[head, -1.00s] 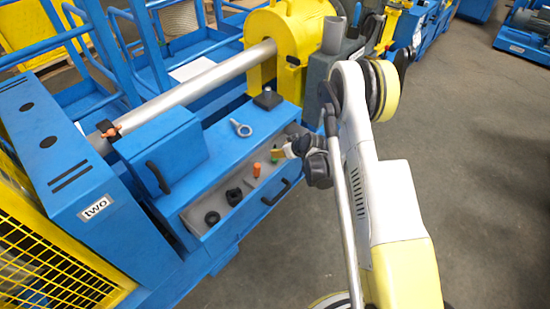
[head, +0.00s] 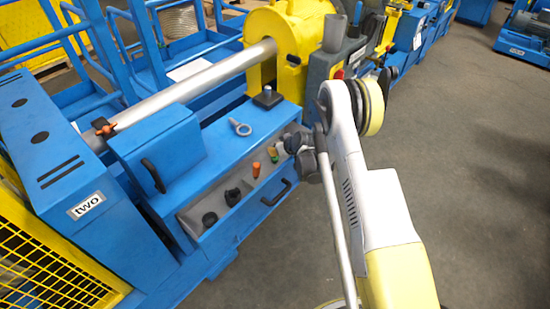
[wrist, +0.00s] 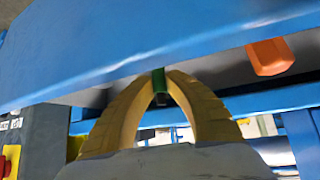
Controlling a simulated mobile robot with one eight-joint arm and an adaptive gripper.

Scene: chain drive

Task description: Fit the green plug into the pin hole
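The green plug (wrist: 159,82) sits between the two yellow fingertips of my gripper (wrist: 160,76) in the wrist view. Both tips touch its sides, so my gripper looks shut on it. In the head view the green plug (head: 274,158) is a small spot at the right end of the open grey drawer, beside my gripper (head: 272,152). My wrist hides part of that end. I cannot make out the pin hole in either view.
The drawer also holds an orange plug (head: 256,169), a black square part (head: 233,196) and a black ring (head: 210,219). On the blue top stand an eye bolt (head: 240,127) and a black block with a pin (head: 267,97). The blue edge (wrist: 150,55) passes close by the fingertips.

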